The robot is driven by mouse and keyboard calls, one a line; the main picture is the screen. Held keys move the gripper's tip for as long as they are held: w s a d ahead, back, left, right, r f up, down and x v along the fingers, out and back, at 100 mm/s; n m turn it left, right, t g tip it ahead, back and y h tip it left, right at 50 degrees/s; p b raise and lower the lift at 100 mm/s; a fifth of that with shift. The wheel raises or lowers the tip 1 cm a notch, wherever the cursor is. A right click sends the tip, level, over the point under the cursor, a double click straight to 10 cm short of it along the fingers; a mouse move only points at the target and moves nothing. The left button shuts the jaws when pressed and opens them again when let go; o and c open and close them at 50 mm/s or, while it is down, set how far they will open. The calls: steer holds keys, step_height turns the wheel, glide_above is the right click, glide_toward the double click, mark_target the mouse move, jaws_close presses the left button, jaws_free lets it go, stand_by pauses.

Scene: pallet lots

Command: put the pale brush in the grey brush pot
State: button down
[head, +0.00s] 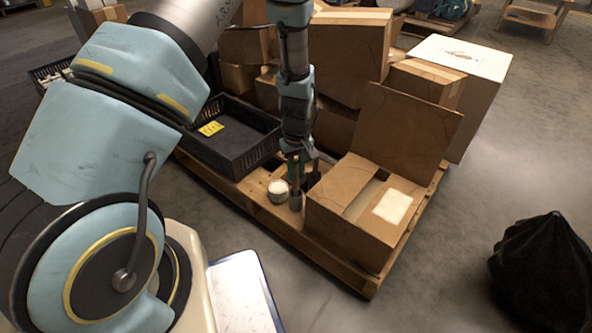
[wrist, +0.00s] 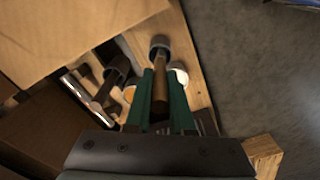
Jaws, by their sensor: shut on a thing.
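My gripper (head: 295,160) points down over the front of the pallet, its green fingers also showing in the wrist view (wrist: 162,88). It is shut on a wooden-brown stick, the brush (wrist: 160,82), which hangs about upright in the head view (head: 297,172). The grey brush pot (head: 295,201) stands directly below it on the pallet boards. In the wrist view the pot's grey rim (wrist: 160,42) lines up with the brush's far end. I cannot tell whether that end is inside the rim or just above it. The brush's bristles are hidden.
A white round container (head: 278,189) stands close left of the pot. A dark holder (head: 313,182) stands close right, beside an open cardboard box (head: 346,208). A black crate (head: 241,154) lies left. Stacked boxes (head: 348,55) rise behind. The pallet's front edge (head: 330,264) is near.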

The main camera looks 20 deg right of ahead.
mark_target(296, 188)
steer(key=shift+f+b, duration=1.2)
steer(key=shift+f, duration=0.65)
steer(key=c, duration=0.7)
jaws_free()
steer(key=shift+r, duration=0.1)
steer(key=shift+s+p, duration=0.15)
steer(key=shift+p, duration=0.3)
